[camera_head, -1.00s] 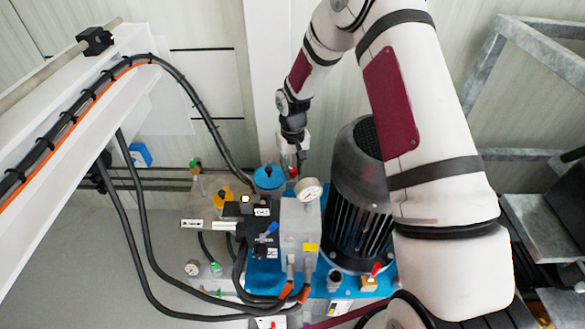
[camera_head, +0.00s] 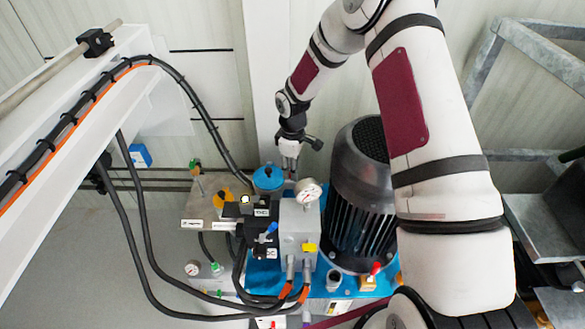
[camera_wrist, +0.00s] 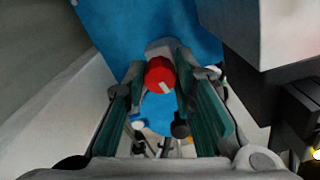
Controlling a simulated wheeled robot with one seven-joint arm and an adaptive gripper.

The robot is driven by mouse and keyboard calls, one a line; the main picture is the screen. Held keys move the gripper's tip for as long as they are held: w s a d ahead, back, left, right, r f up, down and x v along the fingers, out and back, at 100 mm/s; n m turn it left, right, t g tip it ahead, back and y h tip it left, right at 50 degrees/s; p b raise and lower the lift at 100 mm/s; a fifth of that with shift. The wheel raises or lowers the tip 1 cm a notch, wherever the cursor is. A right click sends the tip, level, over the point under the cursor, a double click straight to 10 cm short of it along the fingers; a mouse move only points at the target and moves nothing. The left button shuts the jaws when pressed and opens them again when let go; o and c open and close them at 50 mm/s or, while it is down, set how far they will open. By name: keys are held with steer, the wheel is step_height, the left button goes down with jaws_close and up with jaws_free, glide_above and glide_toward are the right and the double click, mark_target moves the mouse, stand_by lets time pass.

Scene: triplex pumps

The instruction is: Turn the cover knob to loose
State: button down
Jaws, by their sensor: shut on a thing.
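A red knob (camera_wrist: 159,72) with a pale mark on its face shows in the wrist view, above a blue surface. My gripper (camera_wrist: 166,72) has its two teal finger pads on either side of this knob and is shut on it. In the head view my gripper (camera_head: 289,170) points down behind the grey block, next to a round blue cap. The knob is hidden there behind the fingers and block. I cannot read a tight or loose marking.
In the head view a pressure gauge (camera_head: 308,190) stands just in front of my gripper. A large dark motor (camera_head: 360,200) is close on the right. The blue cap (camera_head: 268,177) is close on the left. Black hoses (camera_head: 150,285) loop at the front left.

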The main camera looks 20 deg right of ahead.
steer(key=shift+n, duration=0.7)
steer(key=c, duration=1.3)
jaws_free()
steer(key=shift+c, duration=0.2)
step_height(320, 180, up, 12)
